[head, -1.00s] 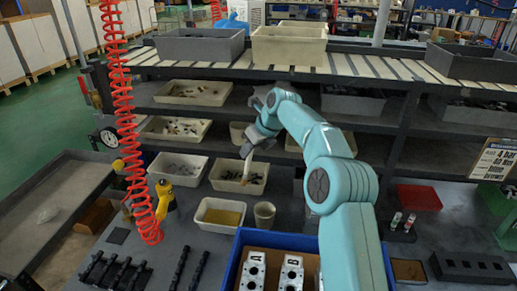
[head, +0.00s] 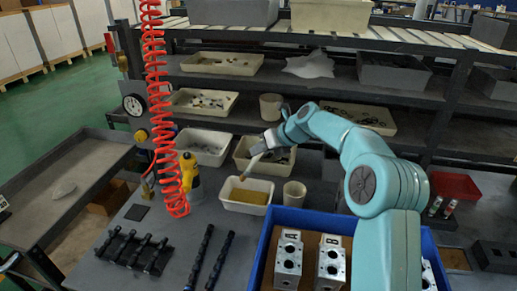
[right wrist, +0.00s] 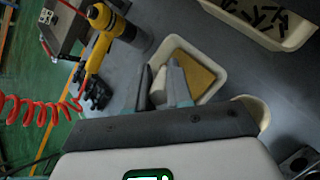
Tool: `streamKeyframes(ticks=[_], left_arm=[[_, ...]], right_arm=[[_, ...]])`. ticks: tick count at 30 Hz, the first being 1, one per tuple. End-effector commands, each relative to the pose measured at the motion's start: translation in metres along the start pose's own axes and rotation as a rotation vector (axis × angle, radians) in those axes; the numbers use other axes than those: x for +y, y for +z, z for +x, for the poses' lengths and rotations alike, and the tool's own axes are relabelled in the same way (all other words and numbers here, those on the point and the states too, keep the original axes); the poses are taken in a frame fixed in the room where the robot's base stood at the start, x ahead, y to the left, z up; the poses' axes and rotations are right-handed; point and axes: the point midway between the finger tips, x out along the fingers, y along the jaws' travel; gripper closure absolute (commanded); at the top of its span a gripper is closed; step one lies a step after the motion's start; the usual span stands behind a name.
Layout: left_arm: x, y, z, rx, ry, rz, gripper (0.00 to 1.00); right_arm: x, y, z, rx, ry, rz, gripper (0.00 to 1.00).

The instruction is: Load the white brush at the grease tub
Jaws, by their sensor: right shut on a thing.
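My right gripper (head: 262,150) is shut on the white brush (head: 252,161), which tilts down and to the left. The brush's tip shows just above the far part of the grease tub (head: 228,204), a small white tray with yellow-brown grease. I cannot tell whether the tip touches the grease. In the right wrist view my gripper's fingers (right wrist: 165,88) hold the pale brush (right wrist: 157,82) in front of the tub (right wrist: 218,60), hiding part of the grease. My left gripper is not in view.
A pale cup (head: 295,193) stands right of the tub. A yellow tool (head: 188,175) and a red coiled hose (head: 160,110) are at left. A blue crate (head: 262,240) with valve blocks is in front. Parts bins (head: 204,146) stand behind the tub.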

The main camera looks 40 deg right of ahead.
Motion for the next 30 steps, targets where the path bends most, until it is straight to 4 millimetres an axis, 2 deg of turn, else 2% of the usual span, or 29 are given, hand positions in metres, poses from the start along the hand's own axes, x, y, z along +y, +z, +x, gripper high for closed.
streamKeyframes(ticks=[1, 7, 17, 30], left_arm=[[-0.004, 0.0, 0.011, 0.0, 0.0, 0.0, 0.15], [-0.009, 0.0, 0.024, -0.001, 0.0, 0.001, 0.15], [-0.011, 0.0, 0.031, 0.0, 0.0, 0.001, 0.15], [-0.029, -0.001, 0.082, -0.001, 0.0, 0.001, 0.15]], right_arm=[[-0.009, -0.009, 0.004, -0.014, 0.0, 0.012, 1.0], [-0.024, -0.02, 0.005, -0.069, 0.032, 0.042, 1.0], [-0.028, -0.024, 0.008, -0.099, 0.056, 0.051, 1.0], [-0.039, -0.05, 0.039, -0.098, 0.054, 0.051, 1.0]])
